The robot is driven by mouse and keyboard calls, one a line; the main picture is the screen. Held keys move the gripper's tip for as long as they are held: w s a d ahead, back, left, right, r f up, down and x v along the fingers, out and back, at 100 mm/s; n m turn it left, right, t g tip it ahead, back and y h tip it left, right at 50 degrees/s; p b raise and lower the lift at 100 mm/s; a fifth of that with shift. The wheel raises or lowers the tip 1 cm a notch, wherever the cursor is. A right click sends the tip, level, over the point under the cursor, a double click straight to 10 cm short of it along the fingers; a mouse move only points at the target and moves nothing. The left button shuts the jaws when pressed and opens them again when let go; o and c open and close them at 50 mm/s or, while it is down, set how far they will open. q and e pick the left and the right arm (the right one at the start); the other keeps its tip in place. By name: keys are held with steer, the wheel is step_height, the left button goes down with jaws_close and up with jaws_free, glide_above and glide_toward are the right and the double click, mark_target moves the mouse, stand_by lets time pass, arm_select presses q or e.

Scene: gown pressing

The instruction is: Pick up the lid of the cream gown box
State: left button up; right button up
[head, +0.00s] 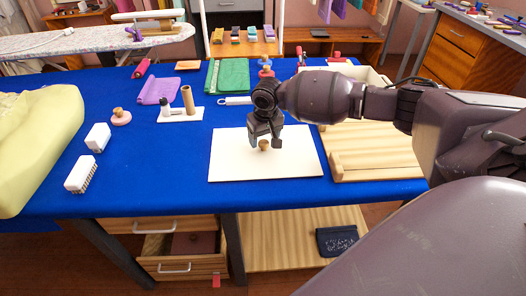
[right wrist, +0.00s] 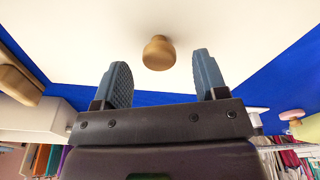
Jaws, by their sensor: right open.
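The cream lid (head: 236,165) lies flat on the blue table, a pale rectangle with a small round wooden knob (head: 263,145) near its middle. My right gripper (head: 265,141) is open above the lid, with its fingers pointing down around or just over the knob. In the right wrist view the knob (right wrist: 159,53) shows beyond and between the two open fingertips (right wrist: 165,75), and neither finger clearly touches it. The cream surface (right wrist: 230,25) fills the far part of that view. My left gripper is not in view.
A wooden tray-like board (head: 375,150) lies right of the lid, under my right arm. White brushes (head: 82,174), a pink knobbed piece (head: 121,118), a small stand (head: 181,114), purple cloth (head: 159,90) and green cloth (head: 228,76) lie left and behind. Blue tabletop (head: 160,165) is clear left of the lid.

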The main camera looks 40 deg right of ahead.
mark_target(264, 142)
step_height(264, 142, down, 3)
steer(key=shift+w+f, duration=0.1)
steer(key=shift+w, duration=0.05)
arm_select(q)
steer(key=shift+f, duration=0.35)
arm_select(e)
steer(key=c, duration=1)
steer(key=shift+r, duration=0.65)
steer(key=shift+c, duration=0.2)
arm_select(q)
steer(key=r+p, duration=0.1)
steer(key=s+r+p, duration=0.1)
steer(key=p, duration=0.1)
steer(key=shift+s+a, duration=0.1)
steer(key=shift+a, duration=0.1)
arm_select(e)
step_height(264, 142, up, 19)
